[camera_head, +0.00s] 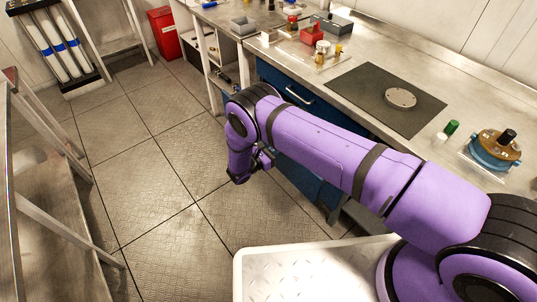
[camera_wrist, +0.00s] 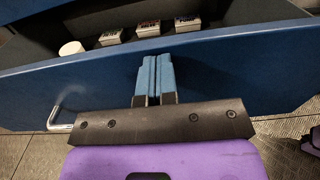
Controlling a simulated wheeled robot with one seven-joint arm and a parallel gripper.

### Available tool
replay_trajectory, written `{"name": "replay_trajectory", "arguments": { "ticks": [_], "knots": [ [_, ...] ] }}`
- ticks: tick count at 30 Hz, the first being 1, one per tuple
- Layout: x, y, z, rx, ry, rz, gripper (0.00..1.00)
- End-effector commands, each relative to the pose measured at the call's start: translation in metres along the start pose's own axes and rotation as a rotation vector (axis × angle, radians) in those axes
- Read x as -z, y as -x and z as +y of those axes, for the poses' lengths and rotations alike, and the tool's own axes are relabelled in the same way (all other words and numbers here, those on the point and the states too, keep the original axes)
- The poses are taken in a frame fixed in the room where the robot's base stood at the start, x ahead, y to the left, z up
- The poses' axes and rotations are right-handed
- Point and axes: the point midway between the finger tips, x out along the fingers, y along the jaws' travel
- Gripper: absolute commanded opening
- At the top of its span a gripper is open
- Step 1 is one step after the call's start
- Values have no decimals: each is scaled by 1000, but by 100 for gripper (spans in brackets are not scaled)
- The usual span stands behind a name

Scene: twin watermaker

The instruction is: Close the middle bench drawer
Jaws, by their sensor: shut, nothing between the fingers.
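The open bench drawer shows in the wrist view with its blue front (camera_wrist: 240,75) across the picture and its dark inside above that. Its silver bar handle (camera_wrist: 63,118) is at the left. My gripper (camera_wrist: 154,62) is shut and empty, its blue fingers in front of the drawer front, right of the handle, with the tips near its top edge. I cannot tell whether they touch it. In the head view my gripper (camera_head: 266,158) is low beside the blue bench cabinet, and my arm hides most of the drawers. An upper drawer handle (camera_head: 299,95) shows there.
Inside the drawer are small labelled boxes (camera_wrist: 148,28) and a white round item (camera_wrist: 71,48). The bench top (camera_head: 330,72) holds a dark mat (camera_head: 365,85), a red bin (camera_head: 312,36) and a blue-brown device (camera_head: 493,150). Tiled floor (camera_head: 160,190) is clear at left.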

Motion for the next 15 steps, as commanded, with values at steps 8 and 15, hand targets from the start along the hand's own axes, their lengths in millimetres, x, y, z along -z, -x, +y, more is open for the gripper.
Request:
{"name": "replay_trajectory", "arguments": {
  "ticks": [8,15],
  "knots": [
    [0,-78,0,1,1,-3,0],
    [0,-142,-1,1,1,-3,0]
  ]
}}
